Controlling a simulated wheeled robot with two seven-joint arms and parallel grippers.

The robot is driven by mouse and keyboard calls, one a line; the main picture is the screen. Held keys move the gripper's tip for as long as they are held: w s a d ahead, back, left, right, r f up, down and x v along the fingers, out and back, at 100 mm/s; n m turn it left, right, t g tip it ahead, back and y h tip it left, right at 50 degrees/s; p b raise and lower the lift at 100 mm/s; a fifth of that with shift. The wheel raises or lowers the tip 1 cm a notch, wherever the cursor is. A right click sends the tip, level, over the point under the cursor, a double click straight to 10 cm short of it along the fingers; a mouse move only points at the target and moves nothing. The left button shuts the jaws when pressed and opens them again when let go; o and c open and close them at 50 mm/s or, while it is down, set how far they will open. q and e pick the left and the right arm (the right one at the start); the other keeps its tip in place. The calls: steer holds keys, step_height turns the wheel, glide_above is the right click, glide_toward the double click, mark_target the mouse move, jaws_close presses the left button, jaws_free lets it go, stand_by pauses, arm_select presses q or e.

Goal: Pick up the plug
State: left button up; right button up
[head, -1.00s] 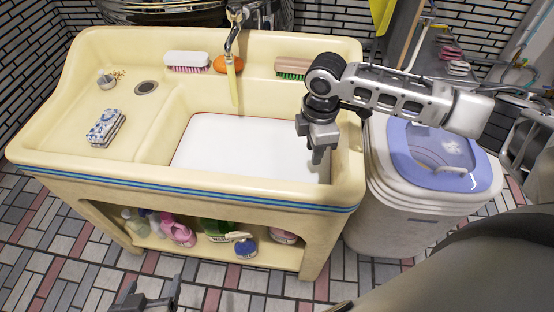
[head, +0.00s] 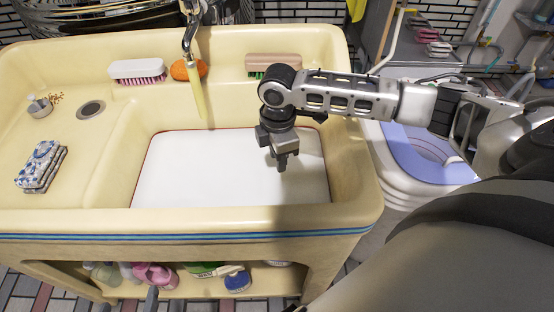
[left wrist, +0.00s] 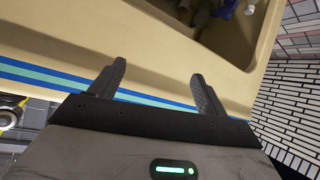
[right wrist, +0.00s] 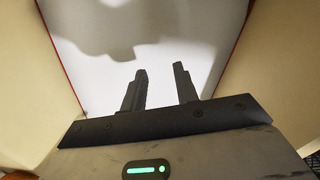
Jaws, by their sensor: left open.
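A small metal piece that looks like the plug (head: 40,106) sits on the sink's left ledge, with gold beads like a chain beside it. It is left of the round drain hole (head: 90,109). My right gripper (head: 282,162) hangs pointing down over the white-bottomed basin, far right of the plug. In the right wrist view its fingers (right wrist: 160,80) are partly apart with nothing between them. My left gripper (left wrist: 160,85) is open and empty, low by the blue-striped front edge of the sink. The plug does not show in either wrist view.
The cream sink (head: 100,222) has a tap (head: 192,45) over its basin. A pink-bristled brush (head: 137,71), an orange soap (head: 188,69) and a green-bristled brush (head: 272,64) lie along the back. A patterned sponge stack (head: 40,166) lies at left. Several bottles stand below.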

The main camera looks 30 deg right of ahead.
mark_target(278, 188)
step_height(278, 188, down, 15)
steer(key=shift+w+r+b, duration=0.1)
steer(key=shift+b, duration=1.1)
jaws_close()
